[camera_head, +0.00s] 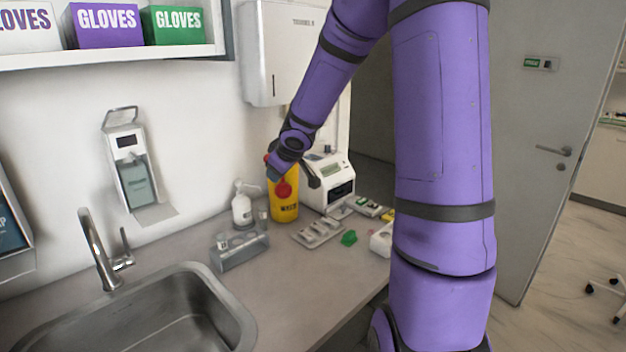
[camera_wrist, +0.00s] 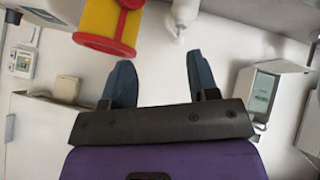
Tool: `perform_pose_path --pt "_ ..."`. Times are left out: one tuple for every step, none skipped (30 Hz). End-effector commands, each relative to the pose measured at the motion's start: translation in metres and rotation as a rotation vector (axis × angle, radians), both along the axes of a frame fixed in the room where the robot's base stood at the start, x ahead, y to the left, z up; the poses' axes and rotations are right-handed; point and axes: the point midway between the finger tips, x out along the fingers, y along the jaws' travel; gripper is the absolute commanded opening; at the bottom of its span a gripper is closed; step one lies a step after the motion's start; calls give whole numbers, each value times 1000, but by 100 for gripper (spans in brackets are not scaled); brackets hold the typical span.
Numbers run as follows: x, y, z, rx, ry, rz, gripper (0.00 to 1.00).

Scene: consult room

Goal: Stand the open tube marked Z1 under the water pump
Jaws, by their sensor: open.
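The white pump bottle (camera_head: 242,207) stands upright on the counter, left of the yellow bin, and I take it for the water pump. It also shows at the top of the wrist view (camera_wrist: 182,14). A grey tube rack (camera_head: 240,250) stands in front of it, with small tubes at its left end. A small grey tube-like thing (camera_head: 263,216) stands right beside the pump. No Z1 mark is readable. My gripper (camera_head: 280,172) is above the counter by the yellow bin. In the wrist view its blue fingers (camera_wrist: 158,62) are apart with nothing between them.
The yellow bin (camera_head: 284,205) with red top stands very near my gripper. A white device (camera_head: 328,180) is behind it to the right. A grey tray (camera_head: 318,233) and green piece (camera_head: 349,238) lie right. The sink (camera_head: 150,318) is front left.

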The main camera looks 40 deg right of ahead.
Motion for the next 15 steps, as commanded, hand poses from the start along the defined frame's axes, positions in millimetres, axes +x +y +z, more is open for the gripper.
perform_pose_path --pt "-9 10 18 -32 2 -25 54" --pt "-16 14 26 -45 5 -43 54" --pt "-25 20 36 -62 11 -69 54" --pt "-32 24 44 -73 14 -87 54" --pt "-40 29 52 -81 18 -105 54" --pt "-50 35 61 -89 22 -127 54" --pt "-58 39 69 -93 25 -146 54" --pt "-67 44 75 -96 29 -163 54" --pt "-79 51 84 -96 33 -184 54" --pt "-88 56 90 -95 36 -200 54" --pt "-98 61 95 -91 40 -214 54" --pt "-111 68 102 -85 45 -233 54" --pt "-121 73 107 -78 49 -246 54" --pt "-131 78 111 -69 54 -258 54" --pt "-145 85 117 -54 60 -272 54"
